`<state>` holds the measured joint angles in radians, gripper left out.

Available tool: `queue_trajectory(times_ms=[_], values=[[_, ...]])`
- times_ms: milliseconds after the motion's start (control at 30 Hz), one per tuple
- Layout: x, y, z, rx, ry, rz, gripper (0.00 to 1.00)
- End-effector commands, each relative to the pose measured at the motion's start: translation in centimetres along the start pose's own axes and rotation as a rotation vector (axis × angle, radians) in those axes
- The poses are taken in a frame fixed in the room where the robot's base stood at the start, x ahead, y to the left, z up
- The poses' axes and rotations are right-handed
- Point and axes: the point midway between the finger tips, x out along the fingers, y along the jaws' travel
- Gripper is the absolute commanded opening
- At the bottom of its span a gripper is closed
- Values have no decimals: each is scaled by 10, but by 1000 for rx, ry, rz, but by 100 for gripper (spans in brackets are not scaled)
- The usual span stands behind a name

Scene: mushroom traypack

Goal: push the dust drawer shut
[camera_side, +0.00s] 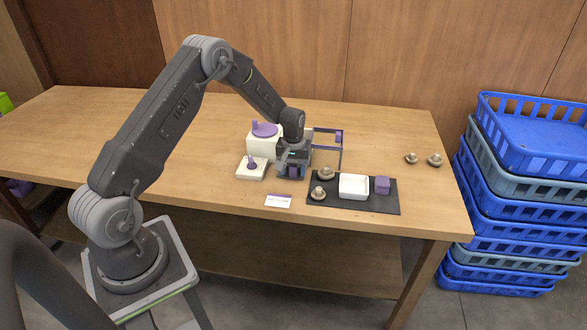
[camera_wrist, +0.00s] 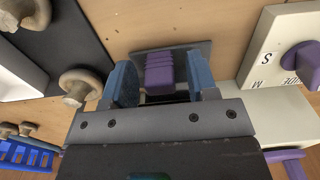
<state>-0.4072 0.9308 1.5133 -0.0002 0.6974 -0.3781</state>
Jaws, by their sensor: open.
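My gripper (camera_side: 292,172) is low over the table, beside the white machine (camera_side: 258,148) with a purple top. In the wrist view its two blue fingers (camera_wrist: 162,80) are apart. A purple ridged block (camera_wrist: 160,70) on a dark grey plate (camera_wrist: 200,47) shows between them; it looks like the dust drawer's handle and front. I cannot tell whether the fingers touch it.
A white dial base (camera_side: 243,172) with a purple knob is close left. Right are a dark mat (camera_side: 348,204) with mushrooms, a white tray (camera_side: 344,193) and a purple block (camera_side: 382,186). A thin frame (camera_side: 342,158) stands behind. A card (camera_side: 278,201) lies in front. Blue crates (camera_side: 500,215) stand off-table.

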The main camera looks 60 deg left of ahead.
Motion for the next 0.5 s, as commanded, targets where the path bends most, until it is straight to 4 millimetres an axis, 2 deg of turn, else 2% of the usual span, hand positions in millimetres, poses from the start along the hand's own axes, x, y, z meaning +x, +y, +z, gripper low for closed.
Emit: queue_trajectory(times_ms=[167, 500], values=[[-15, 0, -1, 0, 3, 1, 53], [-88, 0, 0, 0, 5, 2, 53]])
